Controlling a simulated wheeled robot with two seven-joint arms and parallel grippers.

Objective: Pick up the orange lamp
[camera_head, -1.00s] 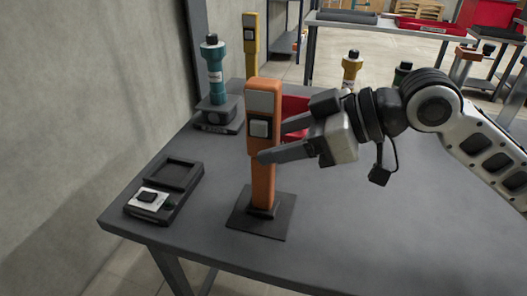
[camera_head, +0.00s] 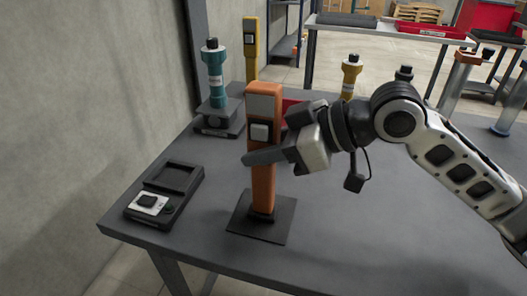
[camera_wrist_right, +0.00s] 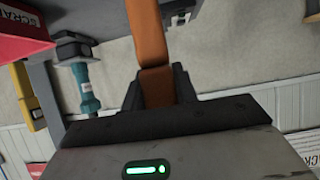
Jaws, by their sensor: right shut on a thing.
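The orange lamp (camera_head: 263,185) is a tall, upright orange post with a grey upper panel and a white square button, standing on a flat black base plate (camera_head: 245,228) on the grey table. My right gripper (camera_head: 262,150) comes in from the right and is shut on the post just below the button. One finger crosses the front of the post; the other is hidden behind it. In the right wrist view, the orange post (camera_wrist_right: 150,45) runs between the two dark fingers. My left gripper is not in view.
A black device with a tray (camera_head: 175,178) lies left of the lamp. A teal lamp (camera_head: 214,75) stands on a dark base behind it, and a yellow post (camera_head: 250,50) stands farther back. A red box (camera_wrist_right: 22,38) is behind the orange lamp. The table's right front (camera_head: 400,240) is clear.

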